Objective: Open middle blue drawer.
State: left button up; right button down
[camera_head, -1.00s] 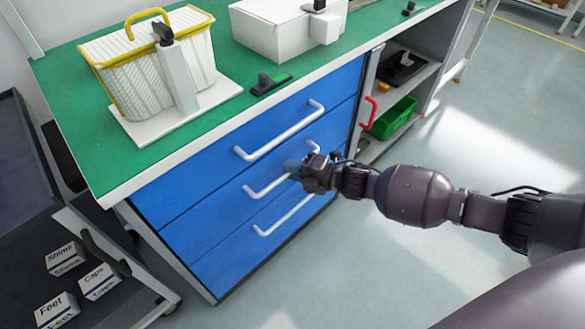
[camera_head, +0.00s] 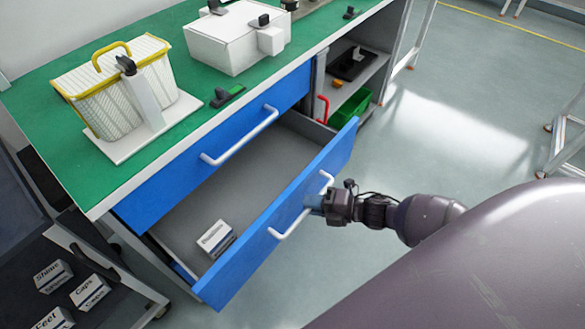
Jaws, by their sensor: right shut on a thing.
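The middle blue drawer (camera_head: 235,265) stands pulled out from the cabinet under the green-topped bench. Its grey inside shows, with a small white labelled box (camera_head: 213,237) near its left end. My right gripper (camera_head: 316,203) is shut on the white handle (camera_head: 287,228) of this drawer, around the handle's middle. The top blue drawer (camera_head: 170,190) above it is closed, with its own white handle (camera_head: 240,137). The lower drawer is hidden behind the open one. My left gripper is not in view.
On the green bench top (camera_head: 50,110) stand a yellow-rimmed basket (camera_head: 110,95) and a white box (camera_head: 225,42). A dark cart (camera_head: 100,315) with small labelled boxes is at the lower left. A shelf with a green bin (camera_head: 345,108) is beyond the drawers.

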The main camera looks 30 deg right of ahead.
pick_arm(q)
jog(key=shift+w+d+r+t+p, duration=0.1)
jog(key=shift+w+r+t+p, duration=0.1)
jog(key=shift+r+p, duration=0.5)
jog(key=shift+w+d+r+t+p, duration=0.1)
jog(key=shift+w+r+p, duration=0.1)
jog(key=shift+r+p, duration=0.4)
pick_arm(e)
jog(key=s+d, duration=0.4)
jog(key=s, duration=0.8)
jog(key=shift+s+d, duration=0.3)
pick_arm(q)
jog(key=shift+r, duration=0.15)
pick_arm(e)
jog(key=c, duration=1.1)
grip_release()
jog(key=shift+c, duration=0.2)
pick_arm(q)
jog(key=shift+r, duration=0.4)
pick_arm(e)
jog(key=v, duration=1)
jog(key=shift+s+d, duration=0.25)
jog(key=shift+s, duration=0.05)
